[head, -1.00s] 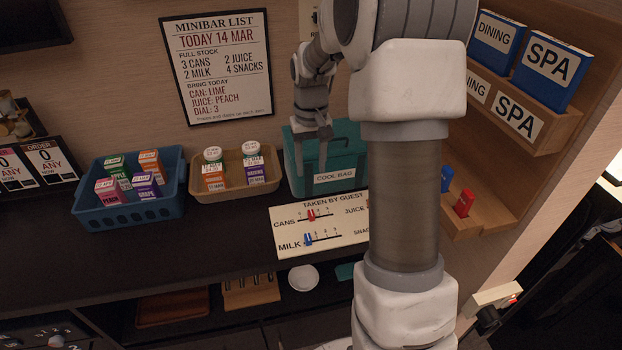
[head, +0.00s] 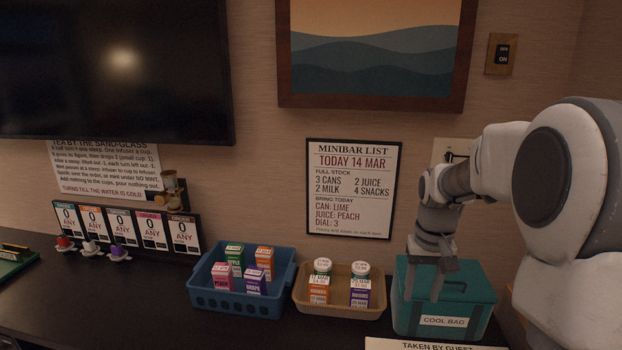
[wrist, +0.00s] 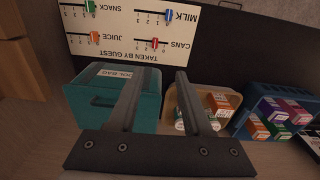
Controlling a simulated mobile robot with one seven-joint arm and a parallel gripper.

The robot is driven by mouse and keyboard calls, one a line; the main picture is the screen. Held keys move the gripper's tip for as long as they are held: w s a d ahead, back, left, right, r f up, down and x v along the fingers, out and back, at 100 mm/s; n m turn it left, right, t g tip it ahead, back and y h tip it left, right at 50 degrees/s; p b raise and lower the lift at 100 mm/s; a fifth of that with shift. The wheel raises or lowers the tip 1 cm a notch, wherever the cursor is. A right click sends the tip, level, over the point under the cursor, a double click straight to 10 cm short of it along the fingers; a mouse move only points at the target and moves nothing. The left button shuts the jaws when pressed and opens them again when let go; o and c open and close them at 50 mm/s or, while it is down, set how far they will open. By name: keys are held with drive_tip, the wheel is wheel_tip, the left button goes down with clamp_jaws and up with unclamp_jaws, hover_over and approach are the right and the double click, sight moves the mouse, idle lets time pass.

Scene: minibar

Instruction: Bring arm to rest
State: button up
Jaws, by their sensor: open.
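My gripper (head: 437,282) hangs in front of the teal cool bag (head: 468,289) in the head view, its fingers pointing down. In the wrist view my gripper (wrist: 153,98) shows two fingers spread apart with nothing between them. The cool bag (wrist: 84,98) lies behind the left finger there. The tan tray (wrist: 229,104) shows beyond the right finger. Whether the fingers touch the bag cannot be told. My arm reaches in from the right of the head view.
A blue basket (head: 236,304) holds several juice cartons. The tan tray (head: 340,310) holds two bottles and cartons. The "taken by guest" board (wrist: 130,32) has sliders. The minibar list (head: 353,188) hangs on the wall. A wall switch (head: 502,54) is at the upper right.

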drive_tip(key=s+a+r+t+p, duration=0.1)
drive_tip(key=s+a+r+p, duration=0.1)
drive_tip(key=s+r, duration=0.3)
drive_tip(key=s+a+r+n+t+p, duration=0.1)
drive_tip(key=s+a+r+t+p, duration=0.1)
drive_tip(key=s+a+r, duration=0.3)
drive_tip(key=s+a+r+n+t+p, duration=0.1)
drive_tip(key=s+r, duration=0.4)
drive_tip(key=s, duration=0.6)
drive_tip(key=shift+s+a+r+t+p, duration=0.2)
drive_tip(key=shift+a+t+p, duration=0.3)
drive_tip(key=shift+a, duration=0.75)
